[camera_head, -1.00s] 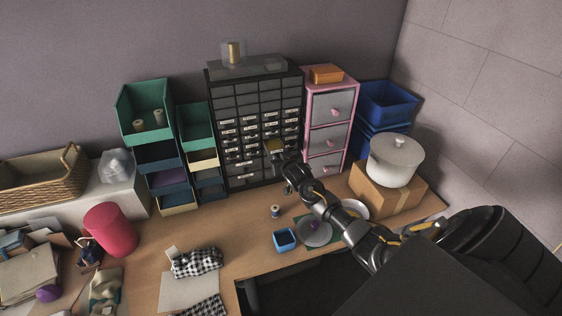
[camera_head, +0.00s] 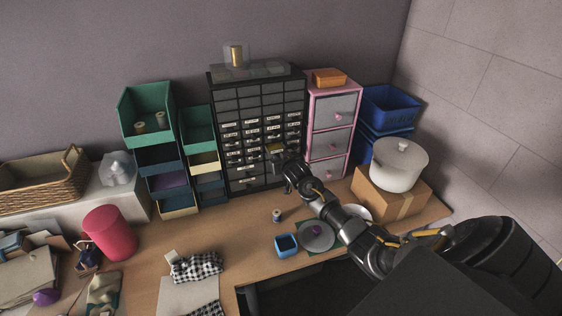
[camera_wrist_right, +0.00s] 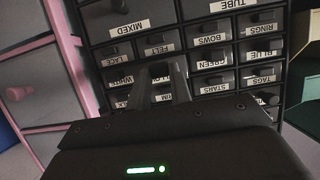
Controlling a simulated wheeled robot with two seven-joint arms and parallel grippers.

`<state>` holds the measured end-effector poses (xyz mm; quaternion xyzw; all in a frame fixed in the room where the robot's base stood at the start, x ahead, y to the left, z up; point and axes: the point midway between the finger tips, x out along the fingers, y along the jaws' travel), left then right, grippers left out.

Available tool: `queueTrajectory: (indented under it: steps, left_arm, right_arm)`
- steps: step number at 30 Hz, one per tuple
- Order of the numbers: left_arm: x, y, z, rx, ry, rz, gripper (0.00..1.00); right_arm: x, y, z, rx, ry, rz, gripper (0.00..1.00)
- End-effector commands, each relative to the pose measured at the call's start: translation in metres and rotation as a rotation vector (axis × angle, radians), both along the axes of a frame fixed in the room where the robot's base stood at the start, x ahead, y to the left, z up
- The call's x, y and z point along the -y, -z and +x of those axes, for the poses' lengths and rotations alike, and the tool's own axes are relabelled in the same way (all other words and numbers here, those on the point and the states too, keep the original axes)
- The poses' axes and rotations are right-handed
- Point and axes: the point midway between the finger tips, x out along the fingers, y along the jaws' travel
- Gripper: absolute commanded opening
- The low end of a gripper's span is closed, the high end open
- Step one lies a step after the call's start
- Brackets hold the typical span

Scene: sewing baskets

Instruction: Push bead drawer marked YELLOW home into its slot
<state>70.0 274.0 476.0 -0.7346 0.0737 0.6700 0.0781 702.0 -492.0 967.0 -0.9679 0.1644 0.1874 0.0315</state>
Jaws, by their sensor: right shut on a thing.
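The black drawer cabinet (camera_head: 257,97) stands against the back wall, with rows of small labelled drawers. One drawer (camera_head: 275,148) near its middle shows a thin yellowish strip of contents and sticks out slightly. My right gripper (camera_head: 281,157) is at that drawer's front, shut on its dark knob (camera_wrist_right: 160,70). In the right wrist view, the gripper (camera_wrist_right: 160,88) covers this drawer's label, so I cannot read it. Labels around it appear upside down, such as WHITE, FELT, GREEN and BLUE. My left gripper is not in view.
A pink-framed drawer unit (camera_head: 311,115) stands close right of the cabinet; green and dark bins (camera_head: 198,128) stand left. A thread spool (camera_head: 277,216), a blue cup (camera_head: 286,245) and a grey plate (camera_head: 317,240) lie on the table in front. A white pot (camera_head: 399,168) sits on a carton.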

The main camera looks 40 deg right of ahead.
Motion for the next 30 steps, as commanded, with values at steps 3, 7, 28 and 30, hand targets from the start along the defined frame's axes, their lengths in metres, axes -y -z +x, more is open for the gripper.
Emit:
queueTrajectory:
  steps: [3, 7, 28, 30]
  left_arm:
    - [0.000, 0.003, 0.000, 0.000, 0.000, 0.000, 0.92]
    - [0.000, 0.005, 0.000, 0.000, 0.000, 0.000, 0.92]
    - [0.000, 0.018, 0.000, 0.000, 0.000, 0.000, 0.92]
    - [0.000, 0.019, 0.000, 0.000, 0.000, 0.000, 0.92]
  right_arm:
    - [0.001, 0.000, 0.003, 0.001, 0.000, 0.001, 0.00]
    - [0.002, 0.000, 0.006, 0.001, 0.000, 0.001, 0.00]
    - [0.008, 0.000, 0.023, 0.001, 0.000, 0.000, 0.00]
    - [0.009, 0.001, 0.024, 0.001, 0.000, 0.000, 0.00]
